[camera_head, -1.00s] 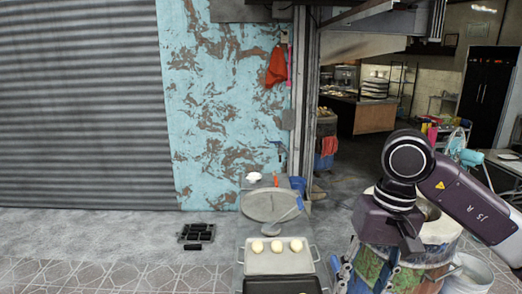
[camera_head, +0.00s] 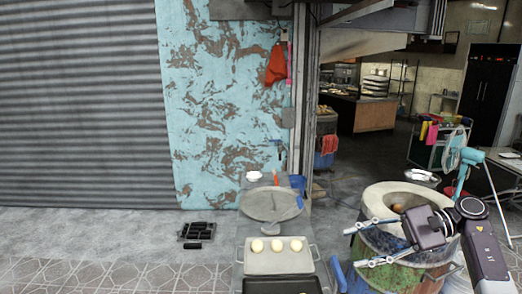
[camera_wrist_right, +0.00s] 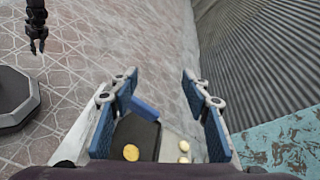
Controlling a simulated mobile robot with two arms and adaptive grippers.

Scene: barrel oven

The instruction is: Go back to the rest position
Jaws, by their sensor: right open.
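My right gripper (camera_head: 353,246) is open, with nothing between its fingers. It reaches in from the right, in front of the barrel oven (camera_head: 385,270) in the head view. In the right wrist view its blue finger pads (camera_wrist_right: 160,115) stand wide apart, with trays beyond them. My left gripper (camera_wrist_right: 37,45) shows small at the top left of the right wrist view, hanging down over the paved floor; its finger state is unclear. It is outside the head view.
A light tray with three pale dough balls (camera_head: 277,246) stands left of the oven, behind a black tray (camera_head: 282,284). A round grey board (camera_head: 270,204) lies farther back. A blue fan (camera_head: 456,155) stands behind the oven.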

